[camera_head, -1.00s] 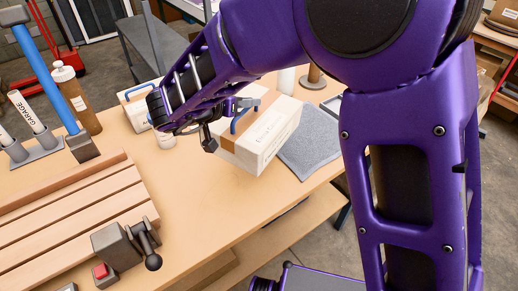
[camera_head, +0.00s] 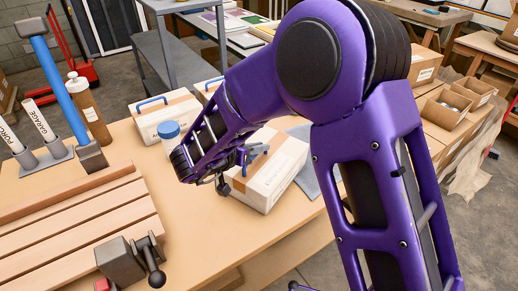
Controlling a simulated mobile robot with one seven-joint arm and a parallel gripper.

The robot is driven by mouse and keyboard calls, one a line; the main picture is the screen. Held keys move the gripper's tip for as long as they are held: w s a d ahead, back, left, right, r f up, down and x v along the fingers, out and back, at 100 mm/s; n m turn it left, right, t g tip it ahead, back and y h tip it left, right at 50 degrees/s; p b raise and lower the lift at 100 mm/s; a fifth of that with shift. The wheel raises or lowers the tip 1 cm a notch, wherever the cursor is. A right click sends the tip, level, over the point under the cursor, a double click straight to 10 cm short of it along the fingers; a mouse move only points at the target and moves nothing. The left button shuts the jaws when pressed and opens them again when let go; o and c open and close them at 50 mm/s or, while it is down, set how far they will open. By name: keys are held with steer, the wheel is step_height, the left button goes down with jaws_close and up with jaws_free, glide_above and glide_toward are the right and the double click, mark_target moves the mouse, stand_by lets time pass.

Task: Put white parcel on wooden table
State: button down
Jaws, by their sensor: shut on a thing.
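A white parcel (camera_head: 280,180) with a brown band and a blue handle is in my gripper (camera_head: 250,155). My gripper is shut on it at the handle; the arm hides part of the grip. The parcel is tilted over the light wooden workbench (camera_head: 240,228), near its right edge. I cannot tell whether its lower edge touches the bench. A brown wooden table (camera_head: 430,16) stands far off at the back right, and another wooden table (camera_head: 490,48) is at the right edge.
Open cardboard boxes (camera_head: 445,112) stand at right.

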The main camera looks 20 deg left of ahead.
steer(key=shift+f, duration=0.25)
steer(key=c, duration=0.9)
jaws_free()
steer(key=shift+f, duration=0.1)
steer(key=shift+s+r, duration=0.2)
steer(key=shift+r, duration=0.15)
steer(key=v, duration=1.1)
steer(key=shift+s+a+r+p, duration=0.15)
steer(key=shift+s+a+p, duration=0.05)
steer(key=shift+p, duration=0.2)
steer(key=shift+w, duration=0.1)
